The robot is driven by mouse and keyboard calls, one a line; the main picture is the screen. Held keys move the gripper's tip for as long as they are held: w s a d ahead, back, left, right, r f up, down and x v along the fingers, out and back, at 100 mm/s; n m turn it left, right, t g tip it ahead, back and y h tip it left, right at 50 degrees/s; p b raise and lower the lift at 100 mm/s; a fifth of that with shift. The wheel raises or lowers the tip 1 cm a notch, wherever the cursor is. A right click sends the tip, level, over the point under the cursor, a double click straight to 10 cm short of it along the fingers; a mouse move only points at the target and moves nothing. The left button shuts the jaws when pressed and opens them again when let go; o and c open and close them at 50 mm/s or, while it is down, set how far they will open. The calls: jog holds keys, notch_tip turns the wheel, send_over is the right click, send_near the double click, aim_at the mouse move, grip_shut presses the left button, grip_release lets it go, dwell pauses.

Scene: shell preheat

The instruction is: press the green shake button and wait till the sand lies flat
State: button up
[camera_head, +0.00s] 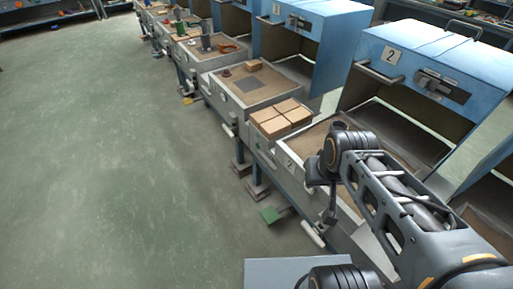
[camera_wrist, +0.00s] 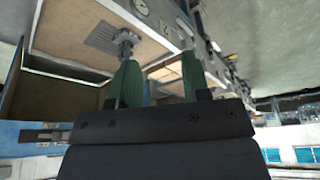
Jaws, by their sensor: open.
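My gripper (camera_wrist: 161,78) is open in the wrist view, its two green fingers apart with nothing between them. In the head view my arm covers part of the station marked 2, and the fingers cannot be made out there. The tan sand bed (camera_head: 312,140) of that station shows only partly behind my arm, so I cannot tell whether it is flat. No green button can be made out for certain in either view.
A blue hood (camera_head: 420,55) marked 2 stands raised over the station. Several tan blocks (camera_head: 270,126) lie at the tray's far end. More trays and hoods run along the bench beyond. The green-grey floor (camera_head: 110,150) on the left is clear.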

grip_shut()
dwell(1.2)
